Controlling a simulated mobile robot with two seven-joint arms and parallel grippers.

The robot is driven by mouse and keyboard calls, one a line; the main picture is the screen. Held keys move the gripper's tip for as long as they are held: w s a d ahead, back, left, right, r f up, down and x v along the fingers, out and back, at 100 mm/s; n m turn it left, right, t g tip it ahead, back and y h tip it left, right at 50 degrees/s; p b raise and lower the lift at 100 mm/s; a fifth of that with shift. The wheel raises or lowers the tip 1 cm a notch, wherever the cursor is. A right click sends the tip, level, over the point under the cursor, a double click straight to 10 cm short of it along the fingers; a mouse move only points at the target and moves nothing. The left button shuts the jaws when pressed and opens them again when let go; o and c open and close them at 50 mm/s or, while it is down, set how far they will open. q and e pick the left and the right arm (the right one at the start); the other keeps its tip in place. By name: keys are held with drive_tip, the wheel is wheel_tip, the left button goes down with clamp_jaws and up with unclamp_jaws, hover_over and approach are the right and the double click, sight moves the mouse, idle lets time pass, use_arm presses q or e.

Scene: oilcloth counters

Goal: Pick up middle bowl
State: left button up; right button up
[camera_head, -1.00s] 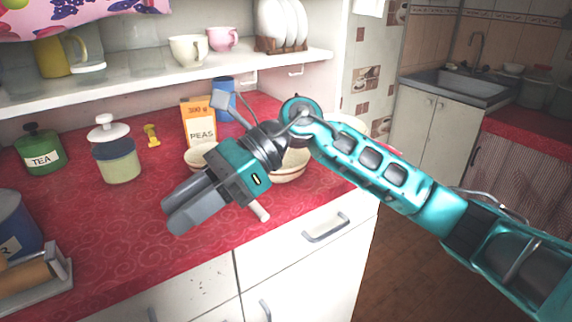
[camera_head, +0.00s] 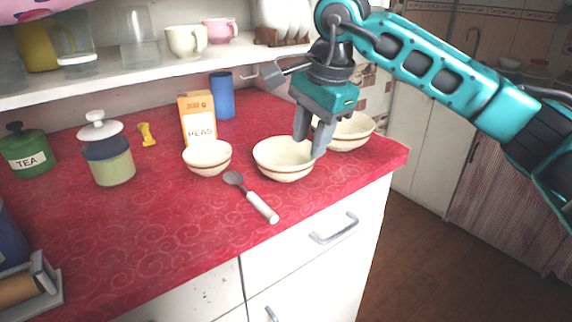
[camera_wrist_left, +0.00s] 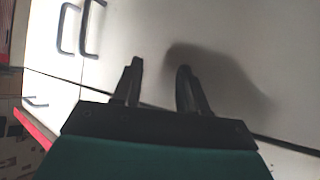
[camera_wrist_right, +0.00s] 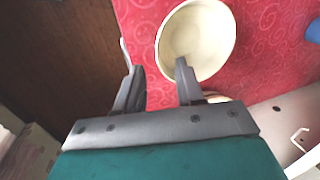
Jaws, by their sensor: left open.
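Three cream bowls stand on the red counter: a small left bowl (camera_head: 207,158), the middle bowl (camera_head: 276,160) and a right bowl (camera_head: 352,133). My right gripper (camera_head: 311,146) is open, pointing down at the right side of the middle bowl. In the right wrist view the middle bowl (camera_wrist_right: 203,38) lies ahead of the fingers (camera_wrist_right: 160,76), and one fingertip overlaps its rim. I cannot tell whether it touches. Part of the right bowl is hidden behind the gripper. My left gripper (camera_wrist_left: 160,72) is open and empty in front of white cabinet fronts, outside the head view.
A spoon (camera_head: 259,204) lies in front of the bowls. A peas box (camera_head: 198,119) and a blue cup (camera_head: 221,96) stand behind. Jars stand at left, below a wall shelf (camera_head: 150,74). The counter's front right corner is clear.

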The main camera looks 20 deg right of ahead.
sight(306, 164)
drive_tip(key=x, duration=0.7)
drive_tip(key=shift+d, duration=0.25)
clamp_jaws()
drive_tip(key=shift+r, duration=0.1)
